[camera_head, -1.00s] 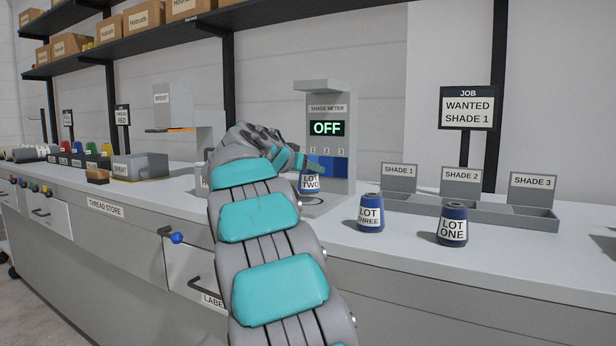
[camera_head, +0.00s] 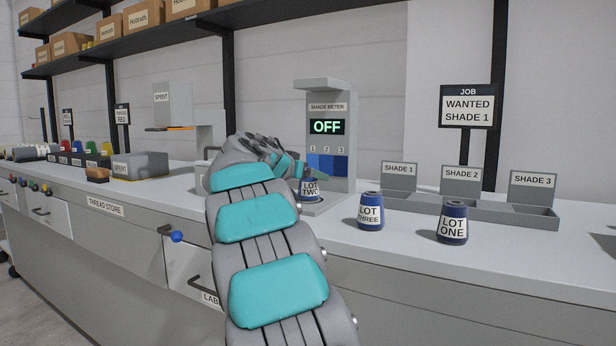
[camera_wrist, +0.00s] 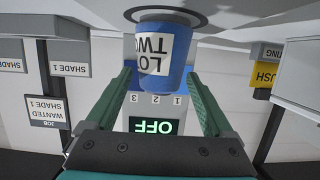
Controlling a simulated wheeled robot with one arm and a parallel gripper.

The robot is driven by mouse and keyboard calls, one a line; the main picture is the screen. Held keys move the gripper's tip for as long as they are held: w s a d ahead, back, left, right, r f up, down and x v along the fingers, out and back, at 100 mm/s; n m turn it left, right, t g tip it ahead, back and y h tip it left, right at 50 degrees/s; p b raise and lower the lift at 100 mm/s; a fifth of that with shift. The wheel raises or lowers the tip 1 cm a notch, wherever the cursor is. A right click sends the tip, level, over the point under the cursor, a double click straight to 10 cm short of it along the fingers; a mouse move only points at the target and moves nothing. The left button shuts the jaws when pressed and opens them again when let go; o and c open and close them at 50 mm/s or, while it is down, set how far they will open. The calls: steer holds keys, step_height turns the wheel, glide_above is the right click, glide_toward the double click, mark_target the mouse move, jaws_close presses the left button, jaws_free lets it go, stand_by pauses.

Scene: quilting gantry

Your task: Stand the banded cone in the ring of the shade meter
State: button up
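The dark blue cone labelled LOT TWO (camera_head: 310,189) is upright at the foot of the shade meter (camera_head: 342,168), whose display reads OFF. In the head view, my gripper (camera_head: 308,174) is at the cone's top, and my arm hides part of the meter's left side.
Cones LOT THREE (camera_head: 370,211) and LOT ONE (camera_head: 452,222) stand to the right, near the counter's front. Behind them is a grey tray (camera_head: 500,215) with SHADE 1, 2 and 3 signs. The job sign (camera_head: 467,107) reads WANTED SHADE 1.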

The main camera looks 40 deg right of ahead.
steer(key=shift+r+p, duration=0.25)
steer(key=shift+p, duration=0.1)
steer(key=b+v, duration=0.2)
steer(key=v, duration=1)
steer(key=shift+f, duration=0.1)
stand_by(0.8)
